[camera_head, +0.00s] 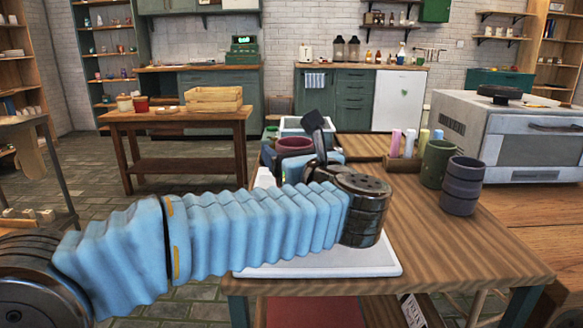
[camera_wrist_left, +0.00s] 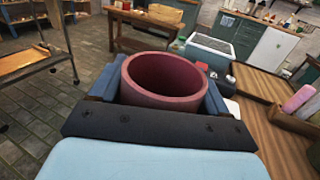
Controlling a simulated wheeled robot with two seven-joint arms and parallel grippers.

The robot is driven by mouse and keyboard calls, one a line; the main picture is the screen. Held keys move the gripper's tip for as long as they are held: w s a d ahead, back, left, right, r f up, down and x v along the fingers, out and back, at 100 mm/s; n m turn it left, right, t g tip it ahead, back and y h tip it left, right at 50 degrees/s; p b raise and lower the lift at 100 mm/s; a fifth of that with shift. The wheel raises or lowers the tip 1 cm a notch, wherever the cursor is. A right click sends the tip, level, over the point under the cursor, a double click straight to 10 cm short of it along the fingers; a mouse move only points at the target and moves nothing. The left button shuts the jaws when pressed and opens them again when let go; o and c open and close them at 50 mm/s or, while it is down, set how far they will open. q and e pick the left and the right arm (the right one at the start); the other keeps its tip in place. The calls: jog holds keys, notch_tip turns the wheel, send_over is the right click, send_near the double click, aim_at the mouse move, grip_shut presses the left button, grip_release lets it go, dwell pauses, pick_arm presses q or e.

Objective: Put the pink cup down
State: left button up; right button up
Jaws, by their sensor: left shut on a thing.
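The pink cup (camera_head: 294,145) is upright between the fingers of my left gripper (camera_head: 308,150), near the far left edge of the wooden table (camera_head: 415,225). In the left wrist view the cup (camera_wrist_left: 163,98) shows its open, empty-looking round mouth. The blue fingers of my left gripper (camera_wrist_left: 160,88) press on its two sides. My left arm hides much of the near table, and the cup's base is hidden, so I cannot tell whether it touches anything. My right gripper is not in view.
A white board (camera_head: 325,264) lies on the table under my arm. A green cup (camera_head: 436,163) and stacked purple cups (camera_head: 462,185) stand at the right. A wooden holder (camera_head: 403,164) with coloured tubes is behind. A grey oven (camera_head: 505,140) bounds the right. The table's middle right is clear.

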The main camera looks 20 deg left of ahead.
pick_arm(q)
jog(key=shift+f, duration=1.35)
jog(key=shift+s, duration=0.1)
jog(key=shift+f+b, duration=0.2)
jog(key=shift+b, duration=0.15)
jog(key=o, duration=1.3)
jog(key=shift+c, duration=0.2)
jog(key=shift+r, duration=0.1)
jog(key=shift+d+r+p, duration=0.1)
jog(key=shift+r+p, duration=0.1)
jog(key=shift+p, duration=0.2)
jog(key=b+v, duration=0.2)
jog(key=v, duration=1)
